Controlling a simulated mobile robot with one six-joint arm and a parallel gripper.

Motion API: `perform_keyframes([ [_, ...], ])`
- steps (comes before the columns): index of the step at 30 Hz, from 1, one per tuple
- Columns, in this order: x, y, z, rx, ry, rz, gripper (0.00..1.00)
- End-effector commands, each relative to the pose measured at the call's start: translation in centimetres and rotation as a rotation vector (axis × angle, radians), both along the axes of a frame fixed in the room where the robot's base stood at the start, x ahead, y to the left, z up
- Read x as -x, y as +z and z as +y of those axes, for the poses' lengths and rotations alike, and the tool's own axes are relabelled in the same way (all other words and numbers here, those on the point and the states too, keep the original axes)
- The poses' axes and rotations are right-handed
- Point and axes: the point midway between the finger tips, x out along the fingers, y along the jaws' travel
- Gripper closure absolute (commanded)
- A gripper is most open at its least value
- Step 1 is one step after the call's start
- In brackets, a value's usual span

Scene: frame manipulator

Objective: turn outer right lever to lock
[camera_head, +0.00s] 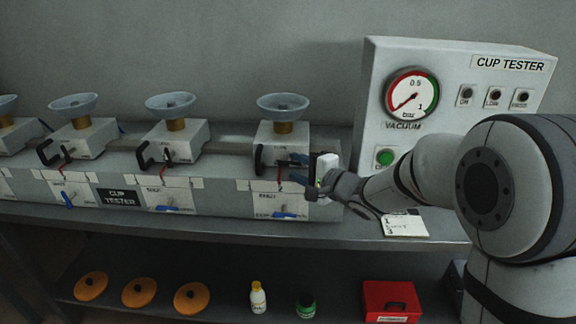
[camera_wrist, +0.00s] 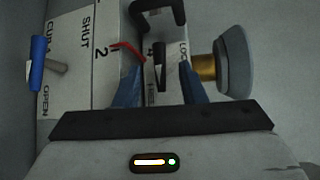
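The rightmost station (camera_head: 270,141) has a grey cup on top, a black C-shaped handle (camera_head: 259,160) and a small black lever, which shows in the wrist view (camera_wrist: 159,72). My gripper (camera_head: 294,168) is at this station from the right, with its two blue fingers apart. In the wrist view my gripper (camera_wrist: 162,85) has one finger on each side of the black lever. A gap shows beside the lever; contact cannot be told. A partly hidden label beside the lever reads like "LOCK". A thin red pointer (camera_wrist: 127,47) lies left of the lever.
The grey cup (camera_wrist: 235,62) stands close right of my fingers. A blue lever (camera_head: 290,215) sits low on the front panel. The cup tester box (camera_head: 450,120) with vacuum gauge stands behind my arm. Similar stations extend left. A lower shelf holds discs, bottles and a red box (camera_head: 390,300).

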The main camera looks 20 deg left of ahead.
Motion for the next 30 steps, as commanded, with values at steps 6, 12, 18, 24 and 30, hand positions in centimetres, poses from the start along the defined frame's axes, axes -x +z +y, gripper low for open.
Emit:
perform_keyframes([
  [6,-1.4,-0.4,2.5,0.001,0.001,0.000,0.63],
  [12,-1.8,-0.5,3.0,0.002,-0.001,-0.001,0.63],
  [18,-1.8,-0.5,3.0,0.002,-0.001,-0.001,0.65],
  [24,-1.7,-0.5,3.0,0.002,-0.001,-0.001,0.82],
  [30,-1.7,-0.5,3.0,0.003,0.001,-0.001,0.98],
])
